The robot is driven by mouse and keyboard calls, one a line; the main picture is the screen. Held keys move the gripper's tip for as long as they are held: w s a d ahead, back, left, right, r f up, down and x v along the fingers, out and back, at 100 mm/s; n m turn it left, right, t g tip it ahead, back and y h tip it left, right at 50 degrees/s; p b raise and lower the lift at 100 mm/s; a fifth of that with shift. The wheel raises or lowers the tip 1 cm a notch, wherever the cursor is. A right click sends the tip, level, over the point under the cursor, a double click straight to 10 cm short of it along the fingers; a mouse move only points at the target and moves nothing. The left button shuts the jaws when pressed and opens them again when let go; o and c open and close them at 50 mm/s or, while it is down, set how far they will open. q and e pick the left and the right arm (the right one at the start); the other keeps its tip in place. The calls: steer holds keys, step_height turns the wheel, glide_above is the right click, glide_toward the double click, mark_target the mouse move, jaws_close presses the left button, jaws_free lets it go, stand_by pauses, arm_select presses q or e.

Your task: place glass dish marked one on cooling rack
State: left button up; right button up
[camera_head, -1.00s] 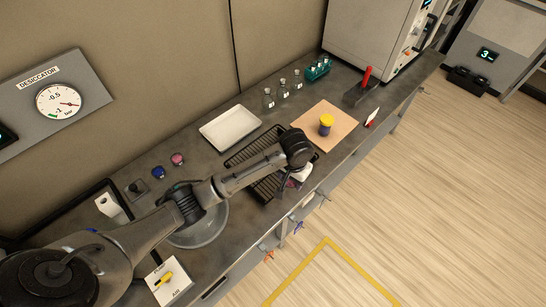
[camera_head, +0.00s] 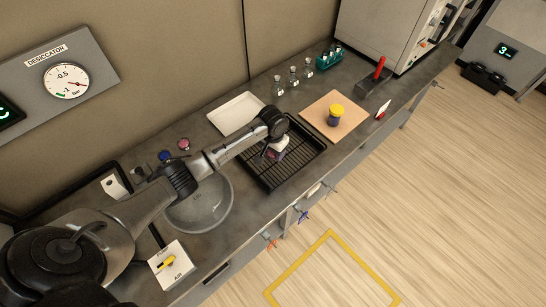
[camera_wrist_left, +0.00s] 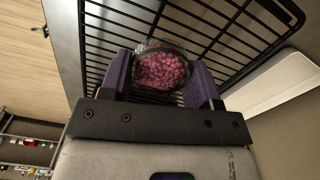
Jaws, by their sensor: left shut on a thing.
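My left gripper (camera_head: 274,153) is over the black wire cooling rack (camera_head: 284,174) in the head view. In the left wrist view it is shut on a round clear glass dish (camera_wrist_left: 162,70) filled with pink beads, held between two purple finger pads. The rack's bars (camera_wrist_left: 222,32) show behind and around the dish. I cannot tell whether the dish touches the bars. The dish is mostly hidden by the gripper in the head view, and no mark on it is readable. My right gripper is not in view.
A white tray (camera_head: 236,113) lies behind the rack. A board (camera_head: 345,128) with a yellow-lidded jar (camera_head: 336,116) is to its right. Several flasks stand at the back. The rack's right part is clear.

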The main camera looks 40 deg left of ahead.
mark_target(273, 154)
arm_select(q)
step_height(273, 154, down, 3)
steer(key=shift+f+b, duration=0.2)
steer(key=shift+b, duration=0.15)
steer(key=shift+f, duration=0.3)
steer(key=shift+f, duration=0.2)
steer(key=shift+f, duration=0.1)
steer(key=o, duration=0.9)
step_height(273, 154, up, 11)
steer(key=shift+r+p, duration=0.1)
steer(key=shift+p, duration=0.75)
steer(key=shift+r, duration=0.65)
